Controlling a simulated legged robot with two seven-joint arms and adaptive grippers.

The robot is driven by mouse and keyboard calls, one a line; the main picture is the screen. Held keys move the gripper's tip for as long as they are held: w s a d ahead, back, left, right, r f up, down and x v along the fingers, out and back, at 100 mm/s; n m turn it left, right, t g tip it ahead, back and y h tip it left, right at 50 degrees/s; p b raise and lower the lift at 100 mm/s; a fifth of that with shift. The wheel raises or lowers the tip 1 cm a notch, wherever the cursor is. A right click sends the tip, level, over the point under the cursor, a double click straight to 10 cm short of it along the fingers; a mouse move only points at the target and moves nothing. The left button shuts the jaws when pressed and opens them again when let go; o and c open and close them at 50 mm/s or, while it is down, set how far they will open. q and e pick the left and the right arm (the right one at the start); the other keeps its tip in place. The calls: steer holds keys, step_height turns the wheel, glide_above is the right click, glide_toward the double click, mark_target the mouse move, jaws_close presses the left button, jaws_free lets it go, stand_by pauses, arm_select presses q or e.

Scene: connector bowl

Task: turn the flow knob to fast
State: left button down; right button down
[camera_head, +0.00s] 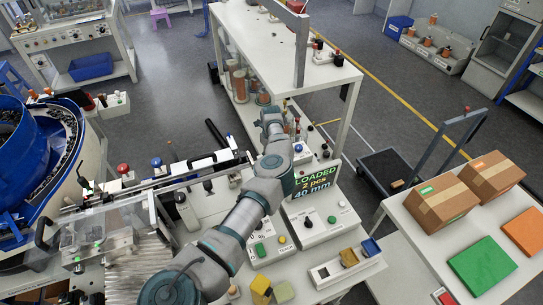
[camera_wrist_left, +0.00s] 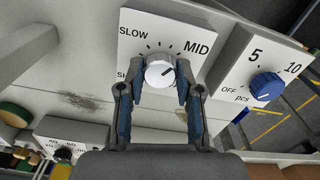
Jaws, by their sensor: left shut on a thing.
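The flow knob (camera_wrist_left: 159,73) is white and round, on a white panel (camera_wrist_left: 205,22) printed SLOW and MID. A dark line on its face points right and slightly up, below the word MID. Another label at its left is partly covered, and I see no FAST mark. My left gripper (camera_wrist_left: 160,76) is shut on the knob, one finger on each side. In the head view my left arm reaches up over the bench; its fingers and the knob cannot be made out there. My right gripper is not in view.
A blue knob (camera_wrist_left: 266,86) marked OFF, 5, 10 and pcs sits close at the right. A display (camera_head: 314,181) reads LOADED, 2 pcs, 40 mm. A blue bowl feeder (camera_head: 40,150) stands at the left. Brown boxes (camera_head: 440,202) stand on the right table.

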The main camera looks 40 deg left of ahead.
arm_select(q)
steer(key=m, duration=0.1)
steer(key=m+p, duration=0.1)
steer(key=m, duration=0.1)
steer(key=shift+w+a+r+m, duration=0.1)
steer(key=shift+a+r+m, duration=0.05)
steer(key=shift+r+m, duration=0.15)
steer(key=m+p, duration=0.1)
steer(key=m, duration=0.2)
steer(key=shift+m, duration=0.3)
steer(key=m+p, duration=0.3)
steer(key=m, duration=0.7)
steer(key=shift+f+p, duration=0.1)
steer(key=shift+p, duration=0.25)
steer(key=shift+f+m+p, duration=0.1)
steer(key=shift+m+p, duration=0.45)
steer(key=shift+m, duration=1.05)
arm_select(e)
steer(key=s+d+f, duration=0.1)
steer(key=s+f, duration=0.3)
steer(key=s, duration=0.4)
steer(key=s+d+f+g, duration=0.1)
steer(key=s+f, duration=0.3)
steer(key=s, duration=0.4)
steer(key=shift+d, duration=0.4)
arm_select(q)
steer(key=c, duration=0.8)
jaws_free()
steer(key=shift+o, duration=0.2)
steer(key=shift+f, duration=0.15)
